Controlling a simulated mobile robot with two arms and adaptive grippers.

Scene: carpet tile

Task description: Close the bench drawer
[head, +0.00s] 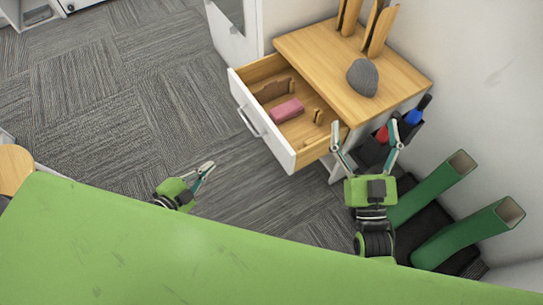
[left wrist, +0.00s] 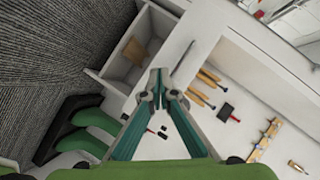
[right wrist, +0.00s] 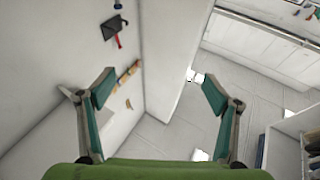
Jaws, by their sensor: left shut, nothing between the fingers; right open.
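The bench (head: 410,84) is a small cabinet with a wooden top and white sides, near the wall in the head view. Its drawer (head: 262,122) is pulled well out to the left, with a white front and a grey handle (head: 248,121). A pink block (head: 287,109) and wooden pieces lie inside. My left gripper (head: 209,166) is shut and empty, left of and below the drawer front, apart from it; its fingers also show in the left wrist view (left wrist: 158,80). My right gripper (head: 366,137) is open and empty by the bench's near right side; contact is unclear. It also shows open in the right wrist view (right wrist: 140,86).
A grey stone (head: 363,77) and wooden uprights (head: 379,30) stand on the bench top. A dark holder (head: 371,150) with red and blue items hangs at its side. Carpet (head: 130,90) left of the drawer is clear.

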